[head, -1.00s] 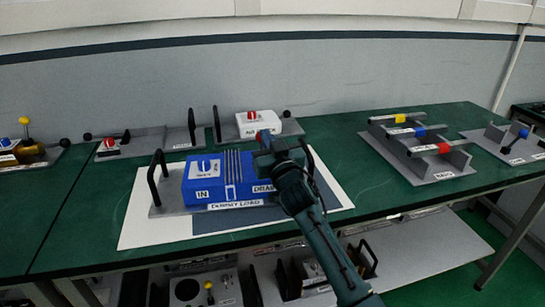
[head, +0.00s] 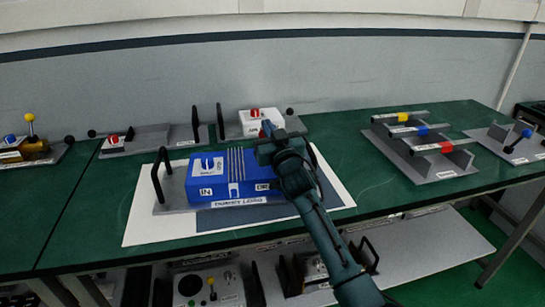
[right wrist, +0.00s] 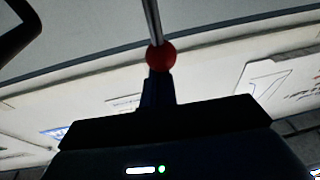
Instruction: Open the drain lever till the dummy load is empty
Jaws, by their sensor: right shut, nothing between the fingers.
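The dummy load (head: 222,178), a blue box with a white gauge plate and black handles, sits on a white and grey mat (head: 150,228) on the green table. My right gripper (head: 264,138) is at its right end and hides much of the drain side. A red ball knob (right wrist: 161,58) on a metal rod shows in the right wrist view, just beyond the fingertips (right wrist: 158,82). My right gripper is shut with nothing between its fingers; whether it touches the knob I cannot tell. My left gripper is not in view.
A white unit with a red dial (head: 255,118) stands behind the dummy load. A rack with yellow, blue and red-ended bars (head: 425,150) is at the right. Other lever units stand at the far left (head: 30,145). The table between load and rack is clear.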

